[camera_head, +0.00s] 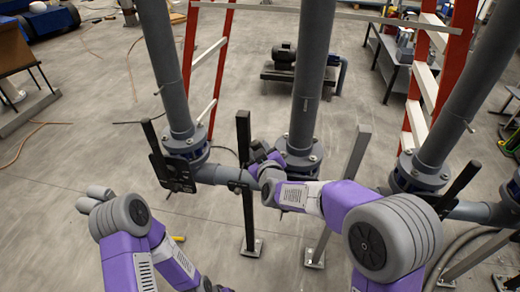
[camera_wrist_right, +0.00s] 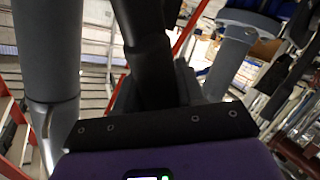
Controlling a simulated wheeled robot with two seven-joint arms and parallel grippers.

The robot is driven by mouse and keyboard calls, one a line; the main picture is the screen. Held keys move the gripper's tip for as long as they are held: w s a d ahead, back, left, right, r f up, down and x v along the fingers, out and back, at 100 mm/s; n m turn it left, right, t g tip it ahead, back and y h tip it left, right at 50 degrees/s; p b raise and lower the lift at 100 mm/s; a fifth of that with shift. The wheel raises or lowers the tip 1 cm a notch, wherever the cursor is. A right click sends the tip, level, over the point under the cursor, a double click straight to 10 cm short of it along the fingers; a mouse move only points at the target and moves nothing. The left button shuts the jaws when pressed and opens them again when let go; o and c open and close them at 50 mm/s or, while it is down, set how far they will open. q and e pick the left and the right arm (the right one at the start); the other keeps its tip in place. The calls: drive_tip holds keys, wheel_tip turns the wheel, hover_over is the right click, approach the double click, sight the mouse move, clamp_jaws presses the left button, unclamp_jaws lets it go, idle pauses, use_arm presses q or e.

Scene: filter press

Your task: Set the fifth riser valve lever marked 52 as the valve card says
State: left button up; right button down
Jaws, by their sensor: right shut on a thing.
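My right gripper (camera_head: 262,153) is at the middle grey riser pipe (camera_head: 308,75), just above the horizontal pipe. In the right wrist view my right gripper (camera_wrist_right: 155,88) is shut on a dark lever (camera_wrist_right: 140,25) that runs up out of the jaws. Its marking does not show, so I cannot read 52 on it. Other black levers stand by the left riser (camera_head: 155,145) and the right riser (camera_head: 462,178). No valve card is legible.
A black post (camera_head: 248,215) and a grey post (camera_head: 356,150) stand on the floor near my right arm. Red ladders (camera_head: 192,50) stand behind the pipes. A pump (camera_head: 284,55) sits behind. In the right wrist view a grey pipe (camera_wrist_right: 45,55) is close at left.

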drive_tip(key=c, duration=0.8)
unclamp_jaws()
drive_tip(key=v, duration=0.7)
drive_tip(key=shift+s+b, duration=0.3)
drive_tip(key=shift+b, duration=0.1)
